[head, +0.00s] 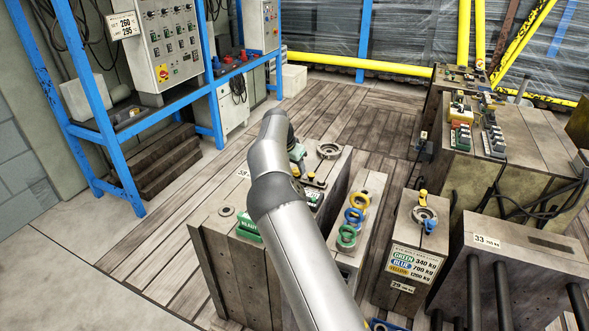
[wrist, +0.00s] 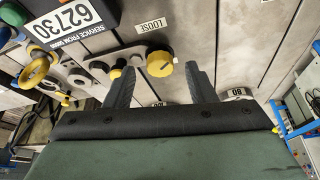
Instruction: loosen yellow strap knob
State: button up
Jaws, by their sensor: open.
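In the wrist view, a round yellow knob (wrist: 160,64) with a slot mark sits on a grey metal face, beside a label reading LOOSE (wrist: 150,25). My gripper (wrist: 161,68) is open, with one dark finger on each side of this knob in the picture. I cannot tell whether either finger touches it. In the head view, small yellow parts (head: 313,177) show on the mould block beside my arm; the fingers are not clearly visible there.
Yellow, blue and green rings (head: 352,215) stand on the neighbouring block at right. A number plate (wrist: 66,25) and a yellow ring (wrist: 35,70) lie left in the wrist view.

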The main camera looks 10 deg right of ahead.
jog(key=shift+x, duration=0.85)
jog(key=c, duration=1)
jog(key=shift+o, duration=0.2)
jog(key=shift+n, duration=0.3)
jog(key=shift+n+t+y+b, duration=0.3)
jog(key=shift+n+b, duration=0.15)
jog(key=shift+n, duration=0.15)
jog(key=n, duration=0.1)
jog(key=n+y, duration=0.1)
jog(key=n, duration=0.1)
jog(key=shift+s+d+n+t+b, duration=0.1)
jog(key=shift+d+n+t+b, duration=0.15)
jog(key=shift+n+t+b, duration=0.1)
jog(key=n+y, duration=0.2)
jog(key=n, duration=0.3)
jog(key=shift+d, duration=0.15)
jog(key=shift+n, duration=0.25)
